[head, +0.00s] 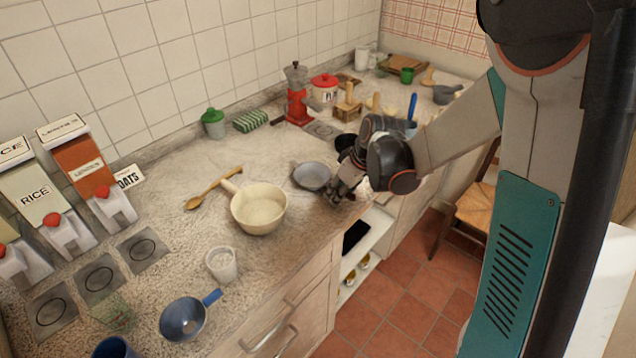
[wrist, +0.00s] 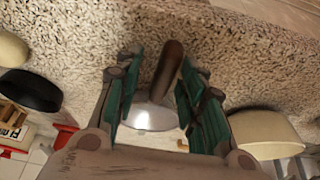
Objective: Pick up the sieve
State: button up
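A round grey shallow thing (head: 311,176), which looks like the sieve, lies on the counter just left of my gripper (head: 338,190). In the wrist view its pale bowl (wrist: 152,117) shows between and below the fingers, and its brown handle (wrist: 170,64) reaches up between them. My gripper in the wrist view (wrist: 158,75) is open, with one green-padded finger on each side of the handle. I see a gap on the left side; whether the right finger touches the handle I cannot tell. The mesh is too small to make out.
A cream pan (head: 259,208) stands left of my gripper, with a wooden spoon (head: 212,188) behind it. A blue pan (head: 184,318) and a white cup (head: 222,264) are nearer. A red moka pot (head: 297,98) stands behind. The counter's front edge is close to my gripper.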

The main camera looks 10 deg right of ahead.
jog(key=shift+r, duration=0.1)
grip_shut()
